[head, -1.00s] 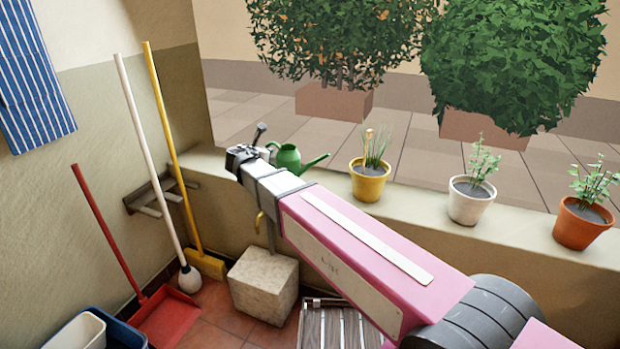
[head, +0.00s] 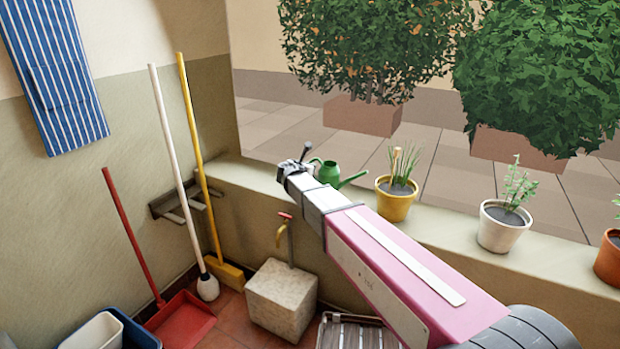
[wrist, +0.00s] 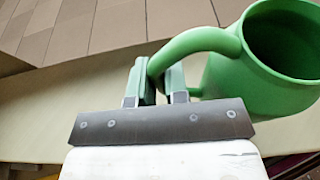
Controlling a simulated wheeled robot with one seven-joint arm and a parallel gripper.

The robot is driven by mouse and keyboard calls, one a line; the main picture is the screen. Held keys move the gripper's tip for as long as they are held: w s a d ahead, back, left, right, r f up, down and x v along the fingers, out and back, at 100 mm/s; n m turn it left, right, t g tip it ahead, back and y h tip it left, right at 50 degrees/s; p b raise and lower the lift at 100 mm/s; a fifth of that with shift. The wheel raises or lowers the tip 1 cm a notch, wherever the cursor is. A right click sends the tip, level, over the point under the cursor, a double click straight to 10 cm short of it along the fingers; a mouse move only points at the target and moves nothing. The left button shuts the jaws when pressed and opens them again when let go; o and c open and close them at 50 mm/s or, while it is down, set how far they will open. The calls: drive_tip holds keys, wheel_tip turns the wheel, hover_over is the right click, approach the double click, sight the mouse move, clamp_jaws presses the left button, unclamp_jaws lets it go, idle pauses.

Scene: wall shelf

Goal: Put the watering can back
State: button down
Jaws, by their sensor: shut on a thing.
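The green watering can (head: 328,172) is at the window ledge, left of the yellow pot, its spout pointing right. In the wrist view its body (wrist: 262,68) fills the upper right, with the open top showing. My gripper (wrist: 158,82) is shut on the can's curved handle; the fingers sit on either side of it. In the head view my gripper (head: 296,168) is left of the can, and the arm hides part of the can's lower side. I cannot tell whether the can touches the ledge.
A small wall rack (head: 180,208) is on the left wall, behind a white-handled brush (head: 180,170) and yellow broom (head: 198,150). A yellow pot (head: 396,204) and white pot (head: 503,230) stand on the ledge (head: 450,240). A tap (head: 287,232) rises by a stone block (head: 282,300).

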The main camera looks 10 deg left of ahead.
drive_tip(key=shift+w+f, duration=0.1)
drive_tip(key=shift+f, duration=2)
drive_tip(key=c, duration=1.1)
unclamp_jaws()
drive_tip(key=v, duration=1.2)
drive_tip(key=shift+r, duration=0.1)
